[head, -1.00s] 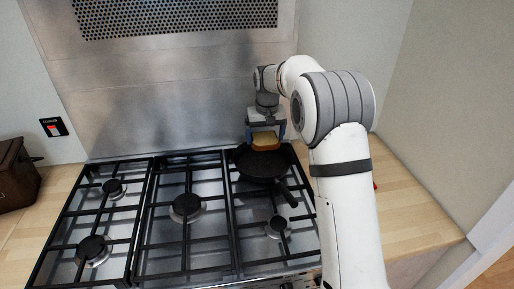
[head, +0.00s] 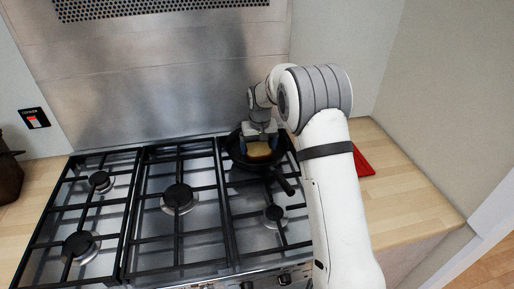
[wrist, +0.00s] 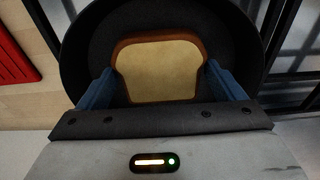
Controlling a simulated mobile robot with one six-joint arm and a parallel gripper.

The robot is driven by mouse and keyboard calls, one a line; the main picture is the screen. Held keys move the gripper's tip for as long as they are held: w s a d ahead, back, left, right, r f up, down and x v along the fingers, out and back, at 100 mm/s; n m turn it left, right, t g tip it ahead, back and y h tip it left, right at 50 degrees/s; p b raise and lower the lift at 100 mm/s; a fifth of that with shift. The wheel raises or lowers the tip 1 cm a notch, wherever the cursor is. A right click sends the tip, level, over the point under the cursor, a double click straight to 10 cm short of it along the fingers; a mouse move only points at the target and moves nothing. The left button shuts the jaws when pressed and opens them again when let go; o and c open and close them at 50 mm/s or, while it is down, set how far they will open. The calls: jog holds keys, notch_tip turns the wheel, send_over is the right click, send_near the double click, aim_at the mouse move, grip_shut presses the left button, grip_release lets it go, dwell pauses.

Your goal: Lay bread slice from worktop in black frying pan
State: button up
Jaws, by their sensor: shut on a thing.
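The bread slice (wrist: 158,70) is pale with a brown crust. In the wrist view it sits between the blue fingers of my gripper (wrist: 158,88), which is shut on its two sides. The black frying pan (wrist: 85,60) lies around and below the slice. In the head view the pan (head: 283,180) rests on the back right burner, its handle toward the front right. The slice (head: 259,150) shows inside the pan's outline, with my gripper (head: 259,143) over it. I cannot tell whether the slice touches the pan's bottom.
A red item (head: 362,162) lies on the right worktop (head: 410,205). Black grates (head: 140,215) cover the hob around the pan. The steel splashback (head: 170,85) rises close behind. A dark brown object (head: 8,170) stands at the left edge.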

jog(key=shift+w+f, duration=0.1)
jog(key=shift+f, duration=0.75)
jog(key=o, duration=0.7)
jog(key=shift+f, duration=0.1)
